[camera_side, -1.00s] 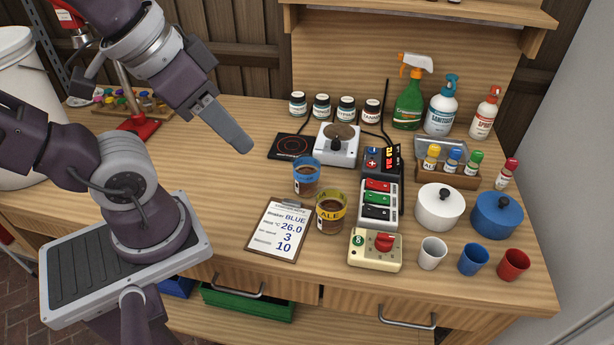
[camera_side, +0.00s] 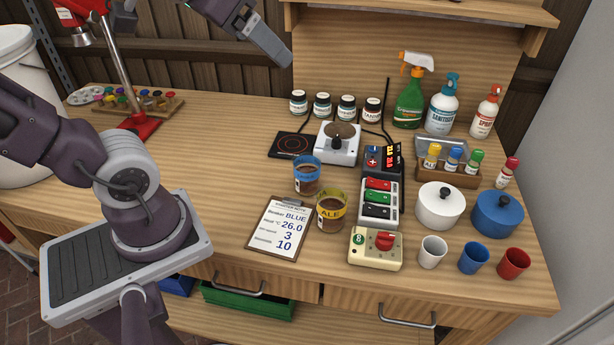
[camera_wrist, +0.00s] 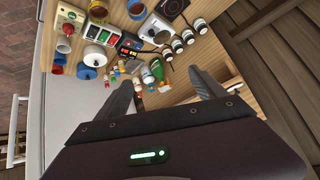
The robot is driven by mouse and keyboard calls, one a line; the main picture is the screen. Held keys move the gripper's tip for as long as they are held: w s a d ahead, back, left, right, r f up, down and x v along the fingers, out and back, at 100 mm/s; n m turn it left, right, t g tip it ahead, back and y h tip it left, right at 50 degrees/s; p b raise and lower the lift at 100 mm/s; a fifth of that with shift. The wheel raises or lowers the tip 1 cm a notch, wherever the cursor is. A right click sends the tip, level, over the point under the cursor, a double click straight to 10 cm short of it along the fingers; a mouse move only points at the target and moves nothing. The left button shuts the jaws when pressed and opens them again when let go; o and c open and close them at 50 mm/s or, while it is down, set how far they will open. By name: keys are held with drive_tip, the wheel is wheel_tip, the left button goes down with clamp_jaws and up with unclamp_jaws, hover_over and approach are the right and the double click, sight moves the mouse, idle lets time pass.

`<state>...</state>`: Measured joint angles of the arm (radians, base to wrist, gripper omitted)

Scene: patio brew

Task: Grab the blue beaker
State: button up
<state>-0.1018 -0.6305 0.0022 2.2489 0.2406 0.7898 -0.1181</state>
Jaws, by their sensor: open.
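The blue beaker (camera_side: 307,175) is a clear cup with a blue band and brown liquid. It stands upright on the bench, behind the clipboard and left of the power strip. It also shows at the top edge of the wrist view (camera_wrist: 137,9). A similar beaker with a yellow ALE band (camera_side: 330,211) stands close in front of it. My gripper (camera_side: 284,58) is high above the back of the bench, well above and behind the blue beaker. In the wrist view its two fingers (camera_wrist: 163,88) are spread apart with nothing held between them.
A clipboard (camera_side: 277,228) lies in front of the beakers. A hot plate (camera_side: 293,145) and a stirrer (camera_side: 338,146) sit behind them. A power strip (camera_side: 379,203) is to the right. Small jars (camera_side: 322,105) line the back. The bench left of the beakers is clear.

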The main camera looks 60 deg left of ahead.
sight(318, 178)
drive_tip(key=w+a+r+m+t, duration=0.3)
drive_tip(key=w+a+r+t, duration=0.15)
drive_tip(key=w, duration=0.45)
drive_tip(key=w+a+r+m+t, duration=0.2)
drive_tip(key=w+a+r+t, duration=0.25)
drive_tip(key=w, duration=0.45)
drive_tip(key=s+d+f+m+g+h, duration=0.3)
drive_tip(key=s+f+m+g+h, duration=0.3)
drive_tip(key=s+f+g+h, duration=0.5)
drive_tip(key=f+h, duration=0.1)
drive_tip(key=f, duration=0.8)
drive_tip(key=f+t, duration=0.1)
drive_tip(key=f, duration=0.9)
drive_tip(key=f+t+h, duration=0.1)
drive_tip(key=f, duration=0.9)
drive_tip(key=shift+w+d+m+h, duration=0.3)
drive_tip(key=shift+w, duration=0.1)
drive_tip(key=x, duration=0.6)
drive_tip(key=shift+w+f, duration=0.2)
drive_tip(key=shift+w+d+f, duration=0.1)
drive_tip(key=shift+w+d, duration=0.1)
drive_tip(key=shift+d, duration=0.1)
drive_tip(key=c, duration=1.7)
